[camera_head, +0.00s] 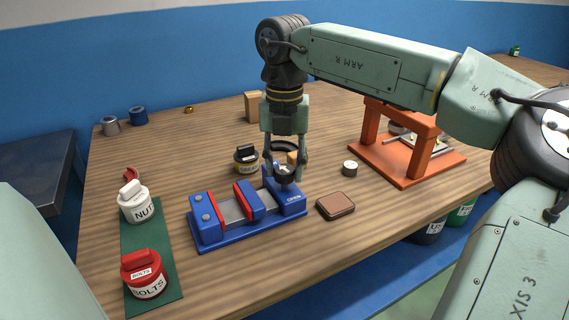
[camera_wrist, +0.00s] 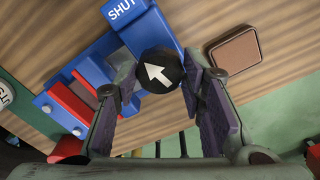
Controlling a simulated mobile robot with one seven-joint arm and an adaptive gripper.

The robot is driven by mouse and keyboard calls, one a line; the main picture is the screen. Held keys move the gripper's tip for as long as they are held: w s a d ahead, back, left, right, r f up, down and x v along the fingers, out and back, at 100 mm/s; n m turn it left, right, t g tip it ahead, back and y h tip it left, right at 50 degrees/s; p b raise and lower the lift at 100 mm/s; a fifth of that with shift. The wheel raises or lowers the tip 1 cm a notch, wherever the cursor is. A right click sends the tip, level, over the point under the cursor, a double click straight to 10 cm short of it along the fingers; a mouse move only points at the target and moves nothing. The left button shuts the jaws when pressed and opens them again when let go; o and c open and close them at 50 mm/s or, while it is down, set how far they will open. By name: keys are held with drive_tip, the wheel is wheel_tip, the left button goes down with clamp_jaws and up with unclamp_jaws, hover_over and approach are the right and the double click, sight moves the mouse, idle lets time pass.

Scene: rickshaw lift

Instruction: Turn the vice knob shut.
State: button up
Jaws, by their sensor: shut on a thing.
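A blue vice (camera_head: 207,228) with red jaw pads lies on the wooden bench. A grey gap shows between its two jaws. Its right end block carries the word OPEN in the head view. In the wrist view the vice (camera_wrist: 110,45) shows the word SHUT beside the black knob (camera_wrist: 160,72). A white arrow on the knob points up and left in that view. My gripper (camera_head: 287,178) reaches straight down over the vice's right end, shut on the knob. Its fingers mostly hide the knob in the head view.
A brown block (camera_head: 335,206) lies just right of the vice. NUTS (camera_head: 137,205) and BOLTS (camera_head: 144,275) jars stand on a green mat (camera_head: 148,238) at left. An orange frame (camera_head: 405,160) stands at right.

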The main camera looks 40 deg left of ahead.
sight(285, 169)
drive_tip(key=shift+m, duration=0.7)
drive_tip(key=o, duration=1.1)
drive_tip(key=shift+o, duration=0.2)
drive_tip(key=shift+r, duration=0.1)
wheel_tip(285, 169, up, 12)
